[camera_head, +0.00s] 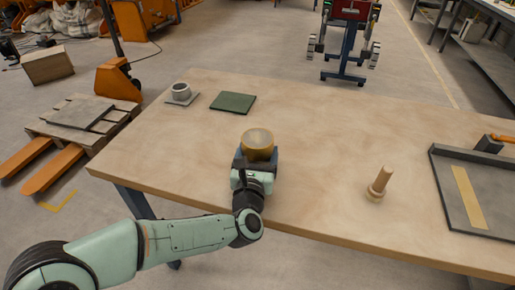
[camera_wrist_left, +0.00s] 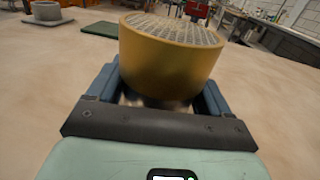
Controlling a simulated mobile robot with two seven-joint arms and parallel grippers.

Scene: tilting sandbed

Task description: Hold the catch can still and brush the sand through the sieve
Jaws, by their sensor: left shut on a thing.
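A brass-coloured round sieve (camera_head: 257,145) stands upright near the middle of the table. Its mesh top shows in the left wrist view (camera_wrist_left: 172,28). Under it is a darker, shiny lower part (camera_wrist_left: 155,101), apparently the catch can, mostly hidden by the sieve and my gripper. My left gripper (camera_head: 256,163) comes from the table's near side and is shut around that lower part, one finger on each side. Whether sand lies on the mesh I cannot tell. A wooden-handled brush (camera_head: 380,183) stands upright on the table to the right. My right gripper is not in view.
A grey cup on a small plate (camera_head: 181,92) and a dark green mat (camera_head: 233,102) lie at the back left. A grey-rimmed tray (camera_head: 447,190) with a tan strip is at the right edge, with an orange-handled tool (camera_head: 493,139) behind. The table between is clear.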

